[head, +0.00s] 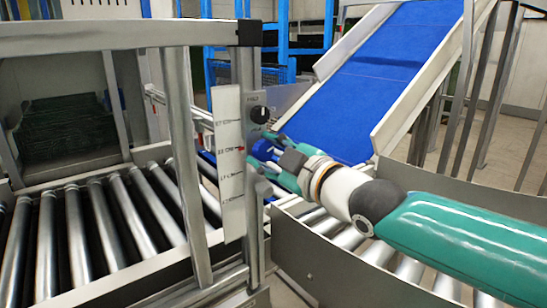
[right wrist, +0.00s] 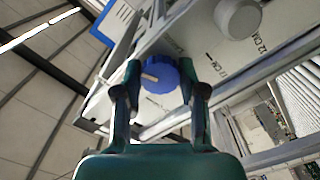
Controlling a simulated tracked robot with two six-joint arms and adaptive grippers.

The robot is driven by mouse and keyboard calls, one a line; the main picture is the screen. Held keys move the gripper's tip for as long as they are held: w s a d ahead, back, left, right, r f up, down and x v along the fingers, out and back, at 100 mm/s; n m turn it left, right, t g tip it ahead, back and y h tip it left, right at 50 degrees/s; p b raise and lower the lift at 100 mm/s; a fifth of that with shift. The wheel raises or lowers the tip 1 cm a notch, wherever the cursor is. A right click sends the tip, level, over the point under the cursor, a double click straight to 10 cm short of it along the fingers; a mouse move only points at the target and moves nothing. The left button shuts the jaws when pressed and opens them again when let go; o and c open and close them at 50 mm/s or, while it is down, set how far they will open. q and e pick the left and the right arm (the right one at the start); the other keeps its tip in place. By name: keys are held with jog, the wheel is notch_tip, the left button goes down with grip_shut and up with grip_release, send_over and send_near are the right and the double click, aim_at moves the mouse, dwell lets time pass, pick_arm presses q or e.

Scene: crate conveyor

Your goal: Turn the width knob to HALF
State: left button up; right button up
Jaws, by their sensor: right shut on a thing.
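A blue knob (right wrist: 160,75) with a pale pointer mark sits on a grey panel (right wrist: 205,50) in the right wrist view. The pale mark points to the left in that view. My right gripper (right wrist: 160,78) has one finger on each side of the knob and is shut on it. In the head view my right gripper (head: 264,152) reaches from the right to the post, and the blue knob (head: 262,149) shows between its fingers. The lettering by the knob is too small or hidden to read. My left gripper is not in view.
A dark knob (head: 260,114) sits above on the same post; a pale round knob (right wrist: 238,18) shows in the right wrist view. A white scale strip (head: 229,165) hangs beside the post. A roller conveyor (head: 95,225) lies left, a blue belt ramp (head: 385,75) behind.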

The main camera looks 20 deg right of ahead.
jog(key=n+b, duration=0.1)
jog(key=n, duration=0.2)
jog(key=shift+n, duration=0.4)
jog(key=n, duration=0.3)
jog(key=shift+f+n, duration=0.1)
jog(key=shift+n, duration=0.2)
jog(key=n, duration=0.3)
jog(key=n+b, duration=0.1)
jog(key=n, duration=0.2)
jog(key=shift+f+n, duration=0.2)
jog(key=shift+n, duration=0.1)
jog(key=o, duration=1.1)
jog(key=shift+w, duration=0.1)
jog(key=shift+o, duration=0.2)
jog(key=shift+r, duration=0.1)
